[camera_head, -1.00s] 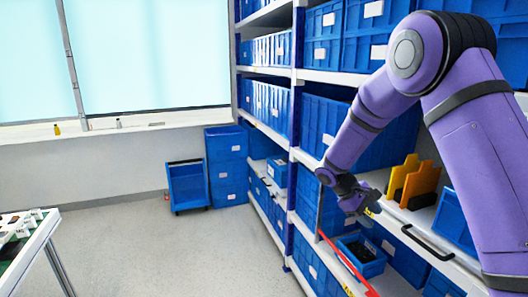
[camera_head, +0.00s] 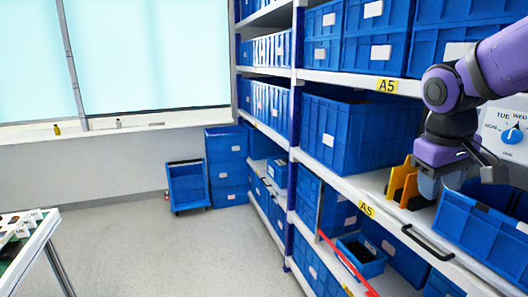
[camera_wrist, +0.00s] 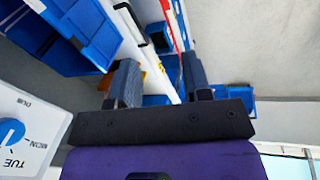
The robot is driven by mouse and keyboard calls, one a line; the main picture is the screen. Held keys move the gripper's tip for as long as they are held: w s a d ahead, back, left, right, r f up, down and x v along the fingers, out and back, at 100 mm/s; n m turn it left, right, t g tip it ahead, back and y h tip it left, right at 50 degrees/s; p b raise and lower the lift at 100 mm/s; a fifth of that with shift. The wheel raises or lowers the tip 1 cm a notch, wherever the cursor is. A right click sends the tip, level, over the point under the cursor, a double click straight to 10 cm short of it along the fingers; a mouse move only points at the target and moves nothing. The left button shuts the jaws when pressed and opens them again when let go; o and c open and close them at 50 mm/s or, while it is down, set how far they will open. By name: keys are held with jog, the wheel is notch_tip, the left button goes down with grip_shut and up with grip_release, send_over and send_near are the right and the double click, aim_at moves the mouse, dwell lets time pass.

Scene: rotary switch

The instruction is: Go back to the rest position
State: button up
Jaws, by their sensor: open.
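My gripper (camera_head: 462,180) hangs in front of the shelf at the right of the head view, with its purple arm coming in from the right edge. In the wrist view its two fingers (camera_wrist: 160,82) stand apart with nothing between them. The rotary switch is a white panel (camera_head: 492,116) with a blue knob (camera_head: 512,136) and day labels, just right of my gripper and partly hidden by it and the arm. It also shows at the left edge of the wrist view, where the knob (camera_wrist: 10,132) is cut off. My gripper is apart from the knob.
A blue rack holds blue bins (camera_head: 350,130) on several levels. Orange dividers (camera_head: 400,182) stand on the shelf by my gripper, with an open blue bin (camera_head: 480,225) to the right. A blue cart (camera_head: 187,187) stands farther back. The floor (camera_head: 160,250) at centre left is clear.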

jog(key=s+a+r+m+t+y, duration=0.1)
jog(key=s+r+m+t+y, duration=0.1)
jog(key=s, duration=1.1)
jog(key=shift+a+r+t, duration=0.15)
jog(key=shift+a+t, duration=0.15)
jog(key=shift+t, duration=0.6)
